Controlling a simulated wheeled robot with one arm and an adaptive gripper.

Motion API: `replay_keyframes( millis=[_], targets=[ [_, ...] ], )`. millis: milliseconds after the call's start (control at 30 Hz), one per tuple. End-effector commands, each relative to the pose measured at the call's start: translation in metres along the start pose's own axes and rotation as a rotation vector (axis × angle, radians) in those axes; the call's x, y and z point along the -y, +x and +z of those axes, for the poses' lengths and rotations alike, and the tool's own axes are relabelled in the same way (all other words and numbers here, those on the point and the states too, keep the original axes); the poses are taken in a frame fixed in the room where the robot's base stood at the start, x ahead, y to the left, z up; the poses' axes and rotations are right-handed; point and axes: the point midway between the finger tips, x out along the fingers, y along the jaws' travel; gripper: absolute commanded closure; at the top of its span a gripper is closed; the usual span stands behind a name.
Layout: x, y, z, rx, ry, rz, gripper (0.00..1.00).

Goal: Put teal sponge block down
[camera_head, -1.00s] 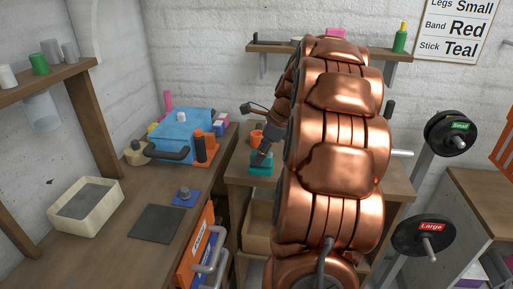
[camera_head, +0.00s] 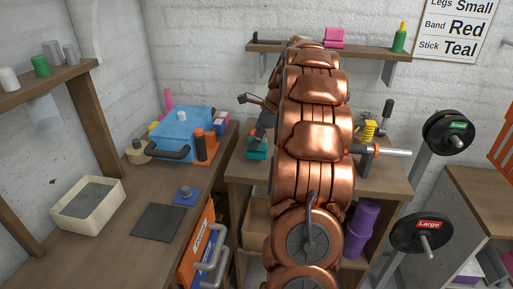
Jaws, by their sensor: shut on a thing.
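The fingertips are small and partly merge with the block. I cannot tell whether the block's underside touches the tabletop or hangs just above it.
The table (camera_head: 395,175) has bare room on its right, near a yellow coil (camera_head: 367,131). A blue cooler (camera_head: 182,134) and cream tray (camera_head: 88,205) stand on the left bench. Weight plates (camera_head: 418,235) stand right.

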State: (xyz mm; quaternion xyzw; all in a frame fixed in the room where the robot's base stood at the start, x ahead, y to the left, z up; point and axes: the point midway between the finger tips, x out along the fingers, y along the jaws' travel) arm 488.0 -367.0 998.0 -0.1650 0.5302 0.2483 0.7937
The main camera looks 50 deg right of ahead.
Motion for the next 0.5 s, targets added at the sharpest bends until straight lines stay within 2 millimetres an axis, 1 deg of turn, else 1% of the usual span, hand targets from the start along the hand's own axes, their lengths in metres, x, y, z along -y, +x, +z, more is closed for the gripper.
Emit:
replay_keyframes(
  millis=[33, 167, 400, 500],
  targets=[
    [0.002, 0.001, 0.001, 0.0, 0.0, 0.0, 0.93],
    [0.002, 0.009, -0.003, 0.0, 0.0, 0.001, 0.93],
    [0.001, 0.03, -0.012, 0.0, 0.0, 0.003, 0.93],
    [0.002, 0.033, -0.013, 0.0, -0.001, 0.0, 0.93]
  ],
)
